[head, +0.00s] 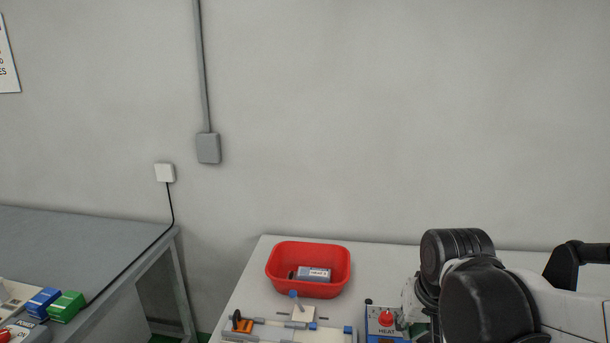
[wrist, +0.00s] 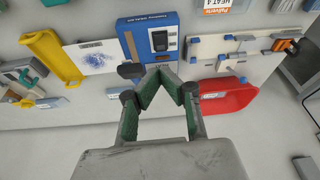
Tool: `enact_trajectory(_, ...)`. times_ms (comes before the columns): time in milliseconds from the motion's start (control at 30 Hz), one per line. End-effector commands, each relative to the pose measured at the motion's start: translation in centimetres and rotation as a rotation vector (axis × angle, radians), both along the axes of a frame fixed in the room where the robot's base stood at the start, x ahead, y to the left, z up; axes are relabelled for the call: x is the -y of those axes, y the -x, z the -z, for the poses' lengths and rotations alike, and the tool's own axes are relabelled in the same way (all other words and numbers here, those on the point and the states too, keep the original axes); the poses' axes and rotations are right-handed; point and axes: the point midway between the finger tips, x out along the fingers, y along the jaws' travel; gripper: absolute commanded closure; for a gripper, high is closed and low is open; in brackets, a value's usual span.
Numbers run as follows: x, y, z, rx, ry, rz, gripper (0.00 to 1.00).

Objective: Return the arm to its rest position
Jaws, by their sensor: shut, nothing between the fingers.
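My gripper (wrist: 164,76) shows in the wrist view with its green-lined fingers drawn together at the tips and nothing between them. It is over the white table, in front of a blue box-shaped device (wrist: 150,38) in that view. Whether it touches anything I cannot tell. In the head view my black and white arm fills the lower right, and the gripper itself is not to be seen there.
A red bin (head: 282,285) with a grey device (head: 314,274) inside stands on the white table (head: 258,275). A blue HEAT box (head: 372,322) is beside my arm. A yellow tray (wrist: 48,58) lies left in the wrist view. A grey bench (head: 75,230) stands left.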

Motion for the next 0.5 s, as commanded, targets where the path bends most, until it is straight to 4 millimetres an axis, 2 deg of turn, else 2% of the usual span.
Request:
enact_trajectory(200,0.0,2.9,-1.5,0.103,0.009,-0.022,1.0)
enact_trajectory(500,0.0,6.3,-2.5,0.24,0.023,-0.051,1.0)
